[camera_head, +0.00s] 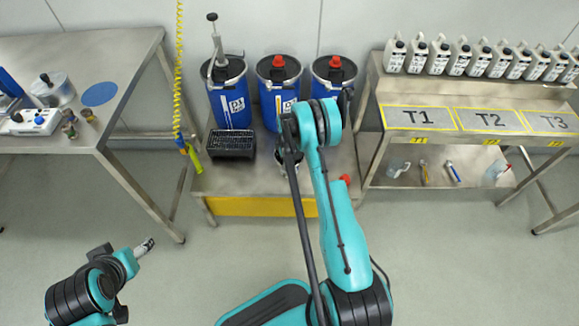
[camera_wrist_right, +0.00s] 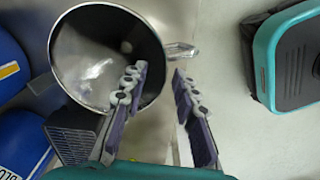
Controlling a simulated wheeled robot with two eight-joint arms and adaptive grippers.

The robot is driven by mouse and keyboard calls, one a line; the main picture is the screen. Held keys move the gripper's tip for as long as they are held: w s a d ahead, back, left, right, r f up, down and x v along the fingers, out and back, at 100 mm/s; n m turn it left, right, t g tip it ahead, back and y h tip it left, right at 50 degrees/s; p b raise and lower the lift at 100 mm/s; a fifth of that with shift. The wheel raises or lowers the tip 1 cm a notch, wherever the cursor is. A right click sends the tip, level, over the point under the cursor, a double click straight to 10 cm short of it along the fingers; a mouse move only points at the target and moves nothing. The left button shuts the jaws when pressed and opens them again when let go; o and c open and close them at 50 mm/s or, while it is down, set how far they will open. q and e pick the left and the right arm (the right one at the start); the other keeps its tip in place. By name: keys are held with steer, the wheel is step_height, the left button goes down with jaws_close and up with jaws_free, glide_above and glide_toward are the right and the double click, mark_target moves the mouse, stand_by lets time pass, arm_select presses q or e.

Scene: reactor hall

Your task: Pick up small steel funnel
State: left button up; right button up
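My right gripper (camera_wrist_right: 160,88) is open. Its left finger overlaps the funnel's right rim, and its right finger is outside, below the handle. I cannot tell whether either finger touches it. In the head view my right arm hides most of the funnel on the low bench. My left gripper (camera_head: 146,246) is over the floor at lower left, away from the benches; its fingers are too small to read.
Blue drums (camera_head: 229,100) stand behind on the low bench (camera_head: 225,180). A black basket (camera_head: 230,144) is left of the funnel. A yellow coiled hose (camera_head: 178,80) hangs at left. A steel table (camera_head: 120,60) is left; a rack with several grey bottles (camera_head: 437,54) is right.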

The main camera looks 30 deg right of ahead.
jaws_close()
steer(key=shift+r, duration=0.2)
steer(key=shift+r+p, duration=1.15)
steer(key=shift+r, duration=0.9)
steer(key=s+d+r+p, duration=0.4)
steer(key=s+d+r, duration=0.2)
steer(key=s, duration=0.4)
steer(key=shift+r, duration=0.3)
